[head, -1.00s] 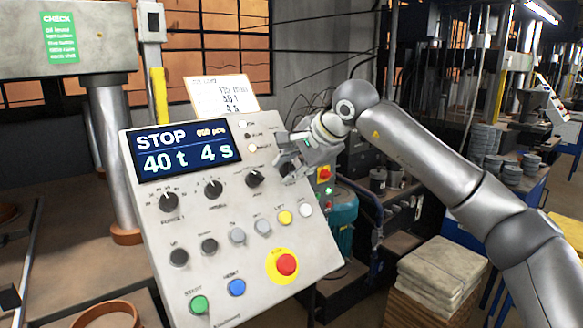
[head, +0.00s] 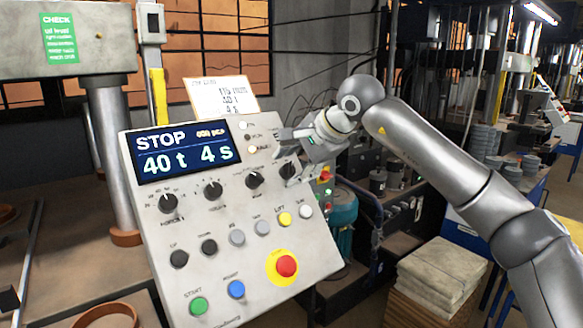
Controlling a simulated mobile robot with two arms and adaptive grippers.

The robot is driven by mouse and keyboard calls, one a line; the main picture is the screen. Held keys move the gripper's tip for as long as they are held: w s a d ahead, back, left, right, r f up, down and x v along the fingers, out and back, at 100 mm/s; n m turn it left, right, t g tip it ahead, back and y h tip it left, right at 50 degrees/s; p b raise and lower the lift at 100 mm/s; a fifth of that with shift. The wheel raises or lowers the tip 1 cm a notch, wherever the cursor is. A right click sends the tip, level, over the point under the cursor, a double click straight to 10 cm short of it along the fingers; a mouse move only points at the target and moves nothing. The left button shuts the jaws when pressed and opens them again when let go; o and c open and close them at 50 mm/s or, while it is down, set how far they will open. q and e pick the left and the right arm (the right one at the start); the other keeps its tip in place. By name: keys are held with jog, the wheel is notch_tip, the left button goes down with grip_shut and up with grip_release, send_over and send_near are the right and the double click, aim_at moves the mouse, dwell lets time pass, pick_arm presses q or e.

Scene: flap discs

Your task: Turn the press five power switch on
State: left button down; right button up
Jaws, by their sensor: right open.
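The grey press control panel (head: 205,262) stands tilted in the middle of the head view. Its screen (head: 188,152) is lit and reads STOP, 40 t, 4 s. A row of black rotary knobs runs below the screen. The rightmost dark knob (head: 287,171) sits at the panel's right edge, partly hidden by my gripper; its label and position cannot be read, so I cannot tell for sure that it is the power switch. My right gripper (head: 284,157) is open, its fingers spread around or just in front of that knob. Contact cannot be told. My left gripper is out of view.
The panel also carries a red emergency button (head: 287,266), a green button (head: 198,306), a blue button (head: 236,289) and several small buttons. A paper card (head: 222,97) stands on its top edge. Stacked sheets (head: 440,270) lie right, with a teal motor (head: 342,215) behind.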

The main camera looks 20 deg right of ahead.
jog(key=v, duration=1)
jog(key=shift+s+r, duration=0.2)
jog(key=shift+r, duration=0.05)
